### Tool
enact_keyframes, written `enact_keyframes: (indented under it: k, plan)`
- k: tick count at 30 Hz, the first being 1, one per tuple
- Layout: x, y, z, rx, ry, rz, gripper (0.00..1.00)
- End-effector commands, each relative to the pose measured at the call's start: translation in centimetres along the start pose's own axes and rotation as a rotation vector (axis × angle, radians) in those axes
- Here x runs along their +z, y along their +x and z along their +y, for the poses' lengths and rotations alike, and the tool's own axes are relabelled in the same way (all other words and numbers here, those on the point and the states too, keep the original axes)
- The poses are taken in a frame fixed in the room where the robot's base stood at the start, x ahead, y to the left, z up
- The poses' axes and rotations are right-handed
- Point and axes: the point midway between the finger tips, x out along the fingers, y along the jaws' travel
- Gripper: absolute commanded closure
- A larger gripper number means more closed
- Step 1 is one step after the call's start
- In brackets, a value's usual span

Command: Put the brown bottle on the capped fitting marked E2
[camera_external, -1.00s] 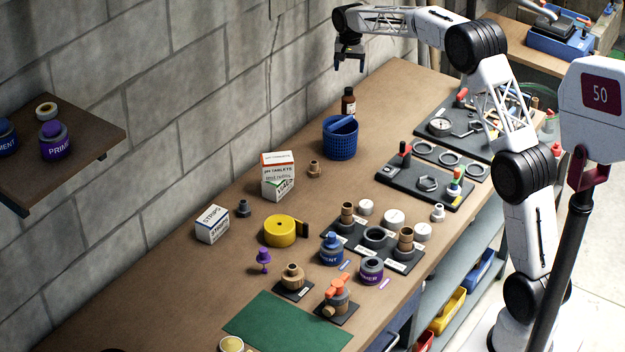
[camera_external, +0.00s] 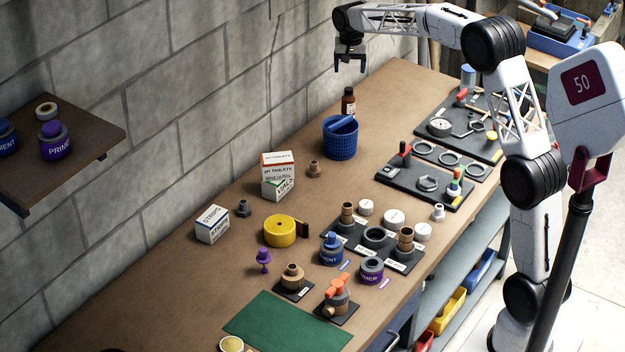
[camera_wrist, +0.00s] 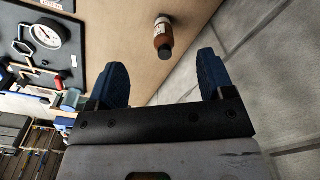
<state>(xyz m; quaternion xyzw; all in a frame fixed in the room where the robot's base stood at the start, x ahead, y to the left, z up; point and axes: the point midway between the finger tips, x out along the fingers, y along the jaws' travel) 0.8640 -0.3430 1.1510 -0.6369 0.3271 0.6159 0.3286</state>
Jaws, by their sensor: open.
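The brown bottle (camera_external: 348,103) stands upright on the bench behind the blue basket, with a dark cap and a pale label. It also shows in the wrist view (camera_wrist: 163,34), beyond and between my fingertips. My gripper (camera_external: 350,68) is open and empty, above the bottle and apart from it; its blue fingers show in the wrist view (camera_wrist: 162,72). Brown-topped fittings (camera_external: 347,213) (camera_external: 405,240) stand on a black labelled base (camera_external: 350,235) at mid-bench. The labels are too small to read, so I cannot tell which fitting is E2.
The blue basket (camera_external: 340,140) stands close in front of the bottle. The block wall (camera_external: 200,90) runs along the bench's left side.

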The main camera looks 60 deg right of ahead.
Motion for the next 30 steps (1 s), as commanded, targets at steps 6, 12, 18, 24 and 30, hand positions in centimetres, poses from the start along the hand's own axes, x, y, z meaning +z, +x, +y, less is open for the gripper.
enact_keyframes:
  k: [6, 12, 18, 24, 30]
  plan:
    - [6.8, -3.1, 0.5, -0.011, -0.094, 0.017, 0.25]
    - [12.8, -5.3, 1.4, -0.021, -0.178, 0.033, 0.25]
    - [18.7, -7.0, 2.8, -0.032, -0.265, 0.050, 0.25]
    - [24.7, -8.1, 4.7, -0.041, -0.349, 0.065, 0.25]
    - [30.5, -8.6, 6.9, -0.050, -0.435, 0.082, 0.25]
